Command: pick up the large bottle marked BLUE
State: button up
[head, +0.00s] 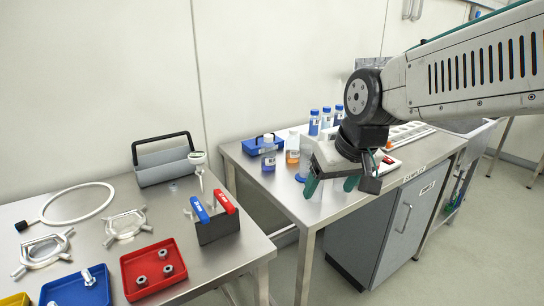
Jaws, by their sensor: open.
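A bottle of blue-violet liquid (268,157) with a pale cap and a label stands upright near the left end of the right-hand steel table. Its label is too small to read, so I cannot confirm that it says BLUE. An orange bottle (292,150) stands just right of it. Several blue-capped bottles (314,123) stand in a row farther back. My gripper (331,186) has its green-tipped fingers apart and pointing down, over the table's front edge. It is right of the blue-violet bottle, nearer the camera and apart from it. My wrist hides part of the table behind.
A blue tray (250,147) lies behind the bottle, and a small blue item (300,178) lies near my gripper. The left table holds a tool holder with red and blue handles (218,222), a grey carrier (165,165) and a red tray (128,274). A gap separates the tables.

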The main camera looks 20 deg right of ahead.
aim_at(268, 152)
jog(key=w+f+t, duration=0.3)
jog(key=w+f, duration=0.1)
jog(key=w, duration=0.9)
jog(key=w+a+f+t+h, duration=0.1)
jog(key=w+f+t, duration=0.2)
jog(key=w, duration=1)
jog(key=w+a+f+m+t, duration=0.1)
jog(key=w+f, duration=0.4)
jog(key=w, duration=0.9)
jog(key=shift+f+t+h, duration=0.15)
jog(key=shift+t+h, duration=0.25)
jog(key=shift+t, duration=0.5)
jog(key=x, duration=0.7)
jog(key=shift+w+d, duration=0.2)
jog(key=shift+w, duration=0.2)
jog(key=c, duration=1.1)
